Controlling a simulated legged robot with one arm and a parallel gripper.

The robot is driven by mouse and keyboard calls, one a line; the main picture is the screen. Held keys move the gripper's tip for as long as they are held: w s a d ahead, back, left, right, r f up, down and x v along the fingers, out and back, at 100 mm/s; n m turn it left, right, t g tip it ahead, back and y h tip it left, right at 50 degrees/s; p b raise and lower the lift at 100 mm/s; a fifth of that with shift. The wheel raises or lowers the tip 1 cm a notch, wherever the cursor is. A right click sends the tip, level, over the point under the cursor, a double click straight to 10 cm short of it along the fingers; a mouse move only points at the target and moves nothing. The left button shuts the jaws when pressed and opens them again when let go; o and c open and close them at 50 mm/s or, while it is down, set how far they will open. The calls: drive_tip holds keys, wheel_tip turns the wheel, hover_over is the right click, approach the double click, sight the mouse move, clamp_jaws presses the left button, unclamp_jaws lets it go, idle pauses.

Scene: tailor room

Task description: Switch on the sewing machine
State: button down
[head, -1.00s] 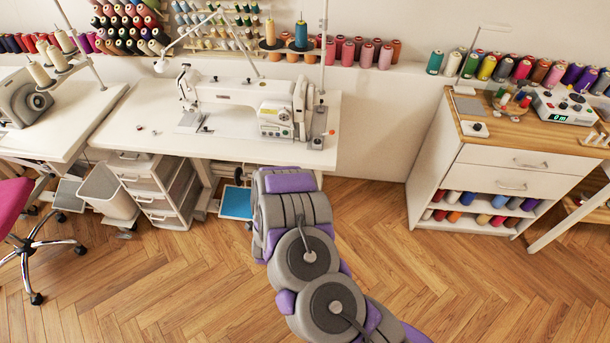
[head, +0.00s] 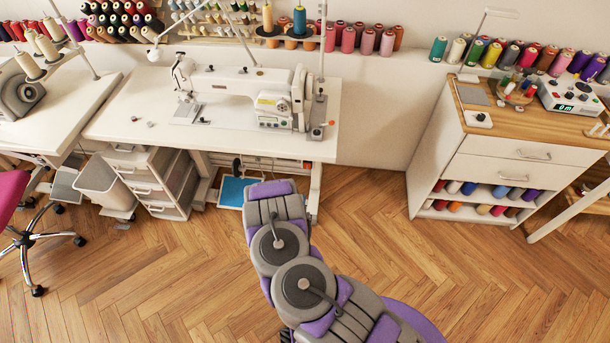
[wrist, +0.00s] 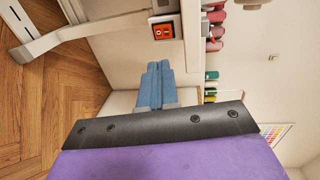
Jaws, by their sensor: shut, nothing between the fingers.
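The white sewing machine (head: 235,92) stands on a white table (head: 130,105) in the head view. In the wrist view, a small box with an orange-red switch (wrist: 165,29) is fixed at the table's underside. Whether the switch is on or off cannot be told. My gripper (wrist: 158,64) shows as two blue-grey fingers shut together, empty, pointing toward the switch. A gap shows between the fingertips and the switch in the picture. In the head view my arm reaches toward the table's right front edge, and its own links hide the gripper.
A blue pedal (head: 236,191) sits under the table beside a drawer unit (head: 150,182) and a bin (head: 102,186). A white cabinet (head: 490,160) stands at the right. Wood floor lies clear between table and cabinet. Thread spools line the wall ledge.

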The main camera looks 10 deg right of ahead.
drive_tip(key=b, duration=0.1)
approach(307, 166)
drive_tip(key=x, duration=0.5)
drive_tip(key=shift+f, duration=0.3)
drive_tip(key=shift+w+d+r, duration=0.15)
drive_tip(key=shift+w+d, duration=0.1)
drive_tip(key=shift+w, duration=0.45)
